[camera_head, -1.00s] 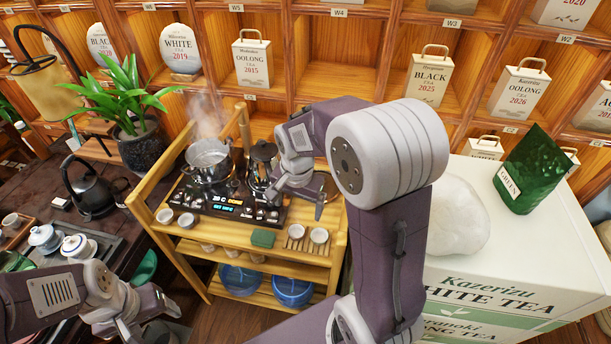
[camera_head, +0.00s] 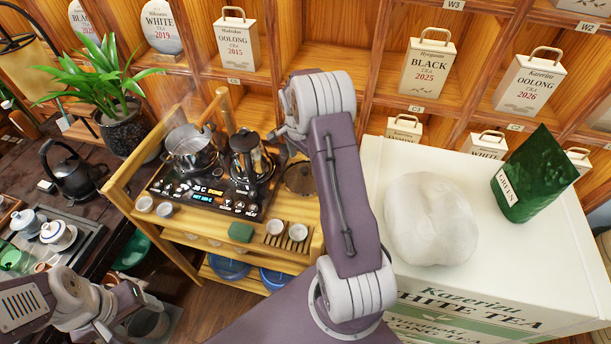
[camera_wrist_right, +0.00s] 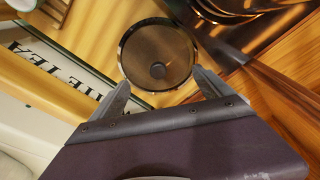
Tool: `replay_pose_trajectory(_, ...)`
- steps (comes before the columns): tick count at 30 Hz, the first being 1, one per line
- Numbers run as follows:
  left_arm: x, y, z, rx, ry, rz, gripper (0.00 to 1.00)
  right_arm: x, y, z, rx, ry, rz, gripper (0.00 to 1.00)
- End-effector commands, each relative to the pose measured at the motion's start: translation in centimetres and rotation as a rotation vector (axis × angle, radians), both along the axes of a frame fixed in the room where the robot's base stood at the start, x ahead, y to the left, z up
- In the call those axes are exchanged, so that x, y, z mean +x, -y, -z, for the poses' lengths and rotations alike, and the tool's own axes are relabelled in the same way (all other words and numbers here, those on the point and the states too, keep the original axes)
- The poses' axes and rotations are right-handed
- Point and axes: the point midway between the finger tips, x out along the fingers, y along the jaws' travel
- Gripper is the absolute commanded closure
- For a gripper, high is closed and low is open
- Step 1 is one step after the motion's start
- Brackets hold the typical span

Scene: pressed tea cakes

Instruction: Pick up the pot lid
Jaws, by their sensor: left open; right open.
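The pot lid (camera_head: 299,179) is a round, brownish see-through disc with a metal rim, on the right end of the wooden cart's top. In the right wrist view the pot lid (camera_wrist_right: 152,42) lies just past my open fingertips, its dark knob facing the camera. My right gripper (camera_wrist_right: 162,80) is open and empty, with one finger to each side of the near rim; I cannot tell the height gap. In the head view my right gripper (camera_head: 279,143) is partly hidden by its arm, near the kettle and lid. My left gripper (camera_head: 125,312) is open at the lower left.
A steaming pot (camera_head: 192,149) and a dark-lidded kettle (camera_head: 247,160) stand on the stove (camera_head: 208,193), left of the lid. Small cups (camera_head: 298,232) sit at the cart's front. A white tea box (camera_head: 545,270) with a pale round cake (camera_head: 432,220) stands right.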

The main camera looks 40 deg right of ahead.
Motion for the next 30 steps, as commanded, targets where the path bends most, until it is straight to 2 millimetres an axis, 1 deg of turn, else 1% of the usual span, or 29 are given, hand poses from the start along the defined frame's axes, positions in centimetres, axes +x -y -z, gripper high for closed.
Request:
replay_pose_trajectory(2, 0.0, 0.0, -0.1, 0.0, 0.0, 0.0, 0.31, -0.1, 0.0, 0.6, 0.001, -0.002, -0.001, 0.1)
replay_pose_trajectory(6, 0.0, 0.0, -0.5, 0.0, 0.0, 0.0, 0.31, -0.2, 0.4, 3.2, 0.002, -0.004, -0.001, 0.1)
replay_pose_trajectory(9, 0.0, 0.0, -0.5, 0.0, 0.0, 0.0, 0.31, -0.1, 0.6, 4.6, 0.001, -0.001, -0.001, 0.1)
replay_pose_trajectory(12, 0.0, 0.0, -0.5, 0.0, 0.0, 0.0, 0.31, -0.1, 0.6, 5.1, 0.001, 0.0, -0.001, 0.1)
replay_pose_trajectory(17, 0.0, 0.0, -0.4, 0.0, 0.0, 0.0, 0.31, -0.1, 0.6, 5.1, 0.0, 0.001, -0.001, 0.1)
replay_pose_trajectory(20, 0.0, 0.0, -0.4, 0.0, 0.0, 0.0, 0.31, -0.1, 0.6, 5.1, 0.0, 0.001, -0.001, 0.35)
replay_pose_trajectory(21, 0.0, 0.0, -0.4, 0.0, 0.0, 0.0, 0.31, -0.1, 0.6, 5.1, 0.0, 0.001, -0.001, 0.46)
replay_pose_trajectory(23, 0.0, 0.0, -0.4, 0.0, 0.0, 0.0, 0.31, -0.1, 0.6, 5.1, 0.0, 0.001, -0.001, 0.63)
replay_pose_trajectory(24, 0.0, 0.0, -0.4, 0.0, 0.0, 0.0, 0.31, -0.1, 0.6, 5.1, 0.0, 0.001, -0.001, 0.74)
replay_pose_trajectory(27, 0.0, 0.0, -0.4, 0.0, 0.0, 0.0, 0.31, -0.1, 0.6, 5.1, 0.001, 0.0, -0.001, 1.0)
replay_pose_trajectory(30, 0.0, 0.0, -0.4, 0.0, 0.0, 0.0, 0.31, -0.1, 0.6, 5.2, 0.001, -0.001, -0.001, 1.0)
